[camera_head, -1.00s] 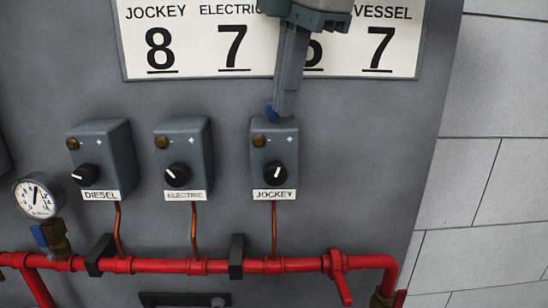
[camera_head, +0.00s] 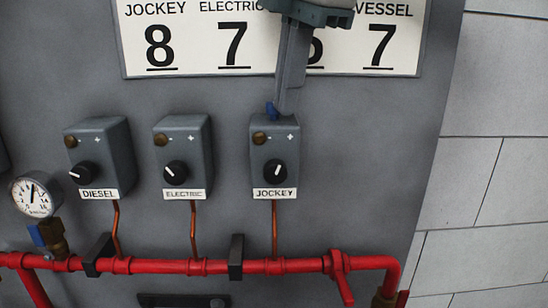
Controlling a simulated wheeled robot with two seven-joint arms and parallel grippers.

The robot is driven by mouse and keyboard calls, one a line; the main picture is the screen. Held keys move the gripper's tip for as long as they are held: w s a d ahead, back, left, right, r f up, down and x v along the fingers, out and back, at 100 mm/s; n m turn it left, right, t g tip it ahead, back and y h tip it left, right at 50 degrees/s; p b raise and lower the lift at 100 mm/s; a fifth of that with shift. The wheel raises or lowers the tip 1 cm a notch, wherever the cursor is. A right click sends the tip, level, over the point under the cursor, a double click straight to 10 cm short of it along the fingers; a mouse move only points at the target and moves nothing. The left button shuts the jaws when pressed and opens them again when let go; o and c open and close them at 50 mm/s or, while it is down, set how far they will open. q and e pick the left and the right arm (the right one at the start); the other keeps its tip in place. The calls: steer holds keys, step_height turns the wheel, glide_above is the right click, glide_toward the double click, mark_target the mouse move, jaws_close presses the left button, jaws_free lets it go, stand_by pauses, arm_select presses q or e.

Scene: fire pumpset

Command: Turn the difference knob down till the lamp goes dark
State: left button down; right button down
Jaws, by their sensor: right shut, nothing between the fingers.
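Three grey switch boxes are fixed to the panel: DIESEL (camera_head: 106,150), ELECTRIC (camera_head: 192,145) and JOCKEY (camera_head: 285,150). Each has a black knob with a white pointer: the diesel knob (camera_head: 82,173), the electric knob (camera_head: 176,173) and the jockey knob (camera_head: 275,172). No knob is labelled "difference". Each box has a small brownish lamp at top left: diesel (camera_head: 71,141), electric (camera_head: 160,139), jockey (camera_head: 259,138); none glows visibly. My right gripper (camera_head: 272,110) is shut and empty, its blue tip at the jockey box's top edge; I cannot tell whether it touches. My left gripper is out of view.
A white number board (camera_head: 200,40) is above, partly hidden by my right arm. A pressure gauge (camera_head: 37,194) is at left. A red pipe (camera_head: 210,267) with a valve handle (camera_head: 340,275) runs below. The panel between boxes is bare.

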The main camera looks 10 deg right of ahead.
steer(key=shift+s+d+r, duration=0.1)
steer(key=shift+s+d, duration=0.2)
steer(key=shift+s, duration=0.4)
steer(key=shift+w, duration=0.1)
steer(key=shift+w+a+r, duration=0.1)
steer(key=shift+w+a, duration=0.15)
steer(key=shift+w, duration=0.15)
steer(key=v, duration=0.1)
steer(key=p+v, duration=0.1)
steer(key=v, duration=0.1)
steer(key=p+v, duration=0.1)
steer(key=shift+w+a+r, duration=0.1)
steer(key=shift+w+r, duration=0.15)
steer(key=shift+w, duration=0.05)
steer(key=shift+w+r+p, duration=0.1)
steer(key=shift+r+p, duration=0.25)
steer(key=shift+r, duration=0.3)
